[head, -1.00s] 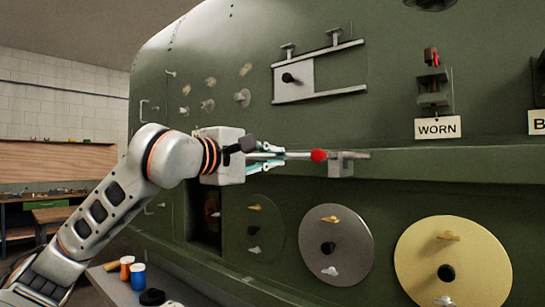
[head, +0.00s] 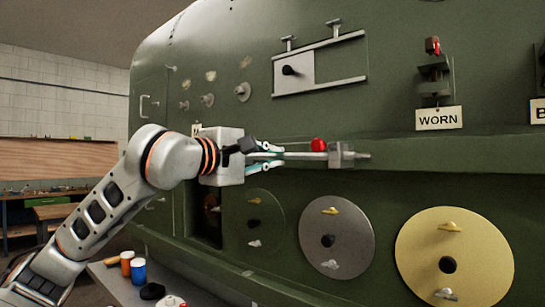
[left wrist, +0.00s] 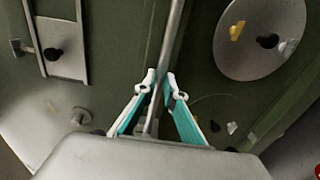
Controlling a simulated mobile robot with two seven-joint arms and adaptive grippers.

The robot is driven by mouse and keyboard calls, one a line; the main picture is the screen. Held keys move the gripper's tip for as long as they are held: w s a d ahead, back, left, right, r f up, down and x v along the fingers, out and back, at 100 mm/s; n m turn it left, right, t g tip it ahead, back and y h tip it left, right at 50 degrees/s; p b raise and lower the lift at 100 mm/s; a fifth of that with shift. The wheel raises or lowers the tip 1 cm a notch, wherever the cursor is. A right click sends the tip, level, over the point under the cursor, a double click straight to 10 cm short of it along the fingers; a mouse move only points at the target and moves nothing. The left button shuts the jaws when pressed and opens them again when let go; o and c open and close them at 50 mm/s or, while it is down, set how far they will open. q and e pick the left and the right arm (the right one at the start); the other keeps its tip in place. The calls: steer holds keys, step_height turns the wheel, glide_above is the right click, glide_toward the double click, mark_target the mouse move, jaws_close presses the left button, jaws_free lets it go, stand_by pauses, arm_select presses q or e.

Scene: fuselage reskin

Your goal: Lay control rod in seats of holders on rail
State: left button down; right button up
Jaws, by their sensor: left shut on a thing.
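My left gripper (head: 275,154) has teal fingers with pale tips. It is shut on the grey control rod (head: 300,155). In the left wrist view the rod (left wrist: 173,32) runs between the fingertips (left wrist: 160,82) and on to the top edge. In the head view the rod extends right to a grey block-shaped holder (head: 336,157), and a thin end shows beyond it. I cannot tell whether the rod rests in its seat. A red ball (head: 318,145) shows just above the rod, left of the holder. Any other holder is hidden by my gripper. My right gripper is out of view.
The green fuselage wall (head: 400,80) fills the view, with a ledge (head: 440,148) along it. A sliding plate (head: 294,72) between rails sits above. Grey (head: 337,237) and yellow (head: 455,265) discs sit below. A WORN sign (head: 438,118) hangs right. Bottles (head: 138,270) stand low left.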

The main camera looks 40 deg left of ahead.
arm_select(q)
steer(key=c, duration=2)
jaws_free()
steer(key=shift+c, duration=0.2)
steer(key=s, duration=1.2)
steer(key=shift+a, duration=0.45)
